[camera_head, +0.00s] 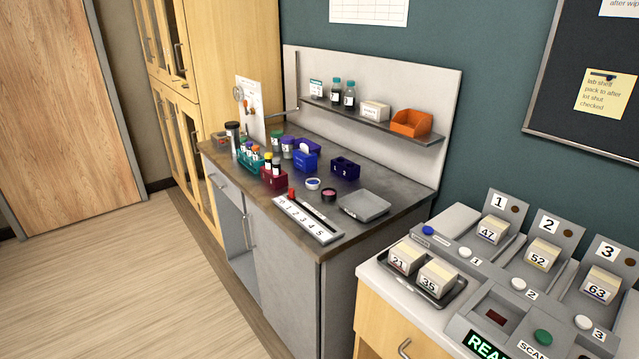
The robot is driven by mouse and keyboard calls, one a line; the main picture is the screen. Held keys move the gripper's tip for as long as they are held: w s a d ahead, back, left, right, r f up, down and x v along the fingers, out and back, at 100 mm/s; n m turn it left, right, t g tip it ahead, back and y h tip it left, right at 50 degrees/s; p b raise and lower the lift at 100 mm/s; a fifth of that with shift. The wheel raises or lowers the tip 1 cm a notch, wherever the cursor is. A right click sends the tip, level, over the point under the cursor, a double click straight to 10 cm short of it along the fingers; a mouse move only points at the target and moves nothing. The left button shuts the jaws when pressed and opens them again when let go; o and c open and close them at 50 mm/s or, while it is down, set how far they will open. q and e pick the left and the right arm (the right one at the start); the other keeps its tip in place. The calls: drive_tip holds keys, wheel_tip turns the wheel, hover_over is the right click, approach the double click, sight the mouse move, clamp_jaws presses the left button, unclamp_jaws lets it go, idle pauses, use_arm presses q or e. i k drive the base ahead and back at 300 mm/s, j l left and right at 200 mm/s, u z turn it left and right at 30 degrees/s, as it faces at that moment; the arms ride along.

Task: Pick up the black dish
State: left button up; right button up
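A small round black dish (329,194) with a pinkish inside sits on the dark top of the grey lab bench (405,207). It lies between a white dish with a blue inside (313,183) and a flat grey scale-like plate (364,205). A white strip numbered from 0 (306,220) and a dark rod with a red end (292,194) lie in front of it. Neither of my grippers shows in the head view.
A shelf (372,122) overhangs the bench's back. At right, a lighter counter holds a black tray (452,293) with boxes. The floor at left is clear.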

sight(326, 194)
drive_tip(key=i+j+z, duration=0.25)
drive_tip(key=i+j, duration=1.3)
drive_tip(key=j, duration=0.15)
